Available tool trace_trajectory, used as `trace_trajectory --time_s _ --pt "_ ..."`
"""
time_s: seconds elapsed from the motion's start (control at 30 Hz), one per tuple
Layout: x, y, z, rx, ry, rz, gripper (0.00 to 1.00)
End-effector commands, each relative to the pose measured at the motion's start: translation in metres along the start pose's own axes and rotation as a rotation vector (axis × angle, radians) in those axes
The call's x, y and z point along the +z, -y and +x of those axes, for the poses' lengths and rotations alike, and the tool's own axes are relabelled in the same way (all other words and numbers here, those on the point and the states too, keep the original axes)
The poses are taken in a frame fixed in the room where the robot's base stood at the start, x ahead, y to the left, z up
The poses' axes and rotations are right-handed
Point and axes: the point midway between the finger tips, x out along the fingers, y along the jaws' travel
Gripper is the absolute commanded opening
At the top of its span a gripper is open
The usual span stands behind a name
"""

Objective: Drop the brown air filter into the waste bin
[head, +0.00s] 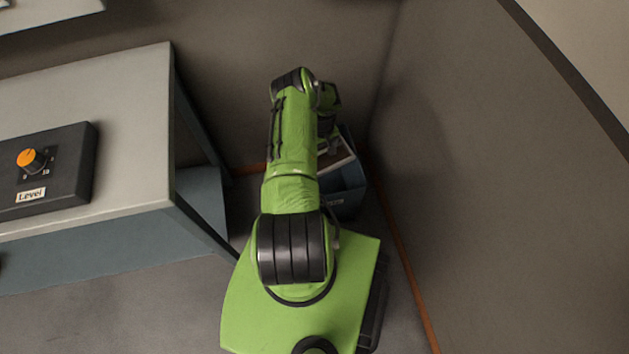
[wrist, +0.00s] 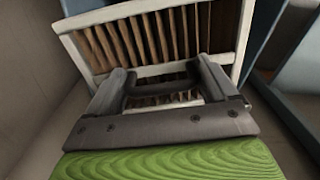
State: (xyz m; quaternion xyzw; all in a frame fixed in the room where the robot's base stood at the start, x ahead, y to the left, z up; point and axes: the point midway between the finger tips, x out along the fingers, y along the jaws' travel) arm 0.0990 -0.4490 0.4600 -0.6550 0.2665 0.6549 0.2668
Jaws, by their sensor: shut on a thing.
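The brown air filter (wrist: 165,42), with brown pleats in a pale frame, fills the top of the wrist view. My gripper (wrist: 162,84) is shut on it, with the fingers at the near side of its frame. In the head view the filter (head: 337,161) shows only as a pale edge beside my arm, over the waste bin's opening. The blue-grey waste bin (head: 346,197) stands on the floor in the corner, partly hidden by my arm. I cannot tell how far the filter is above or inside the rim. My gripper (head: 328,146) is mostly hidden in the head view.
A grey table (head: 120,130) stands to the left, its edge close to my arm. On it is a dark box (head: 62,178) with an orange knob (head: 30,160) and a "Level" label. A wall (head: 480,170) rises close on the right.

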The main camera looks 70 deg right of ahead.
Motion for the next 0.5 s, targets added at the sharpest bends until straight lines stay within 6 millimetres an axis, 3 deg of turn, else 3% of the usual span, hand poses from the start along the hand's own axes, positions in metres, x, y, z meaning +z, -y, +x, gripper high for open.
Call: trace_trajectory --time_s 0.07,0.1,0.17,0.4,0.5 --pt "0.000 0.000 -0.002 0.001 -0.001 0.000 0.51" --pt "0.000 0.000 -0.002 0.000 -0.001 0.000 0.89" --pt "0.000 0.000 -0.002 0.000 -0.001 0.000 0.98" --pt "0.000 0.000 -0.003 0.000 0.000 0.000 1.00" --pt "-0.001 0.000 -0.015 0.001 -0.001 0.001 1.00"
